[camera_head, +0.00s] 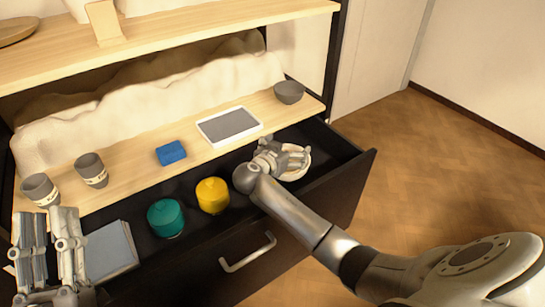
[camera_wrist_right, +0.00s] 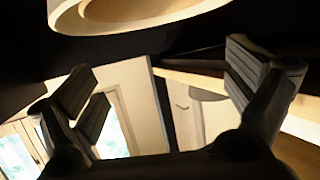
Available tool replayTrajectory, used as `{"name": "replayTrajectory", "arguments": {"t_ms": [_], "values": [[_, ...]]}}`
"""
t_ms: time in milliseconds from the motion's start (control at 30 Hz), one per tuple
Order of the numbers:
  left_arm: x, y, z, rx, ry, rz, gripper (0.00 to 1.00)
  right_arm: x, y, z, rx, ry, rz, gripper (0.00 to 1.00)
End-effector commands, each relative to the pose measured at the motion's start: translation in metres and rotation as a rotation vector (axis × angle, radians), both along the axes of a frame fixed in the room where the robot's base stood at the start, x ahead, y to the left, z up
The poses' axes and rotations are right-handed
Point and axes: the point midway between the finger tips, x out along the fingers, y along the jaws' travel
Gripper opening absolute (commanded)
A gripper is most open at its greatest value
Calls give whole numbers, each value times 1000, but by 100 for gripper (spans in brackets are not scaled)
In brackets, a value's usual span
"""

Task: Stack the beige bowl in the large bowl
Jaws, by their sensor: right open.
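A beige bowl (camera_head: 297,174) is at the right end of the open drawer, partly hidden by my right gripper. My right gripper (camera_head: 290,157) is open above the bowl; contact cannot be told. In the right wrist view, its fingers (camera_wrist_right: 165,90) are spread with nothing between them, and a pale rounded rim, likely the bowl (camera_wrist_right: 140,22), crosses the top. A dark grey bowl (camera_head: 289,93) sits on the shelf's right end; whether it is the large bowl is unclear. A brown dish (camera_head: 17,31) is cut off at upper left. My left gripper (camera_head: 48,245) is at lower left; its jaw gap is unclear.
The drawer (camera_head: 341,182) also holds a yellow jar (camera_head: 212,196), a teal jar (camera_head: 166,217) and a grey flat item (camera_head: 110,250). On the shelf are a white-framed tablet-like item (camera_head: 229,125), a blue block (camera_head: 171,152) and two grey cups (camera_head: 91,170). The floor at right is clear.

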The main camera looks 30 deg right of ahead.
Motion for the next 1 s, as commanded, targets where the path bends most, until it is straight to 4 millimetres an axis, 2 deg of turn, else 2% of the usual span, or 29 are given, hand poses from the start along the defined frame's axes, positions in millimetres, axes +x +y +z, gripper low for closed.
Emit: {"name": "replayTrajectory", "arguments": {"t_ms": [100,433,800,1000], "values": [[10,0,-13,29,100,5,31,0,0,9,-2,-1,1,98],[27,2,-63,108,381,22,31,-25,43,24,4,0,3,98],[26,10,-116,180,658,37,31,-52,85,41,1,0,3,98],[24,13,-129,197,724,41,31,-59,95,45,1,0,1,98]]}}
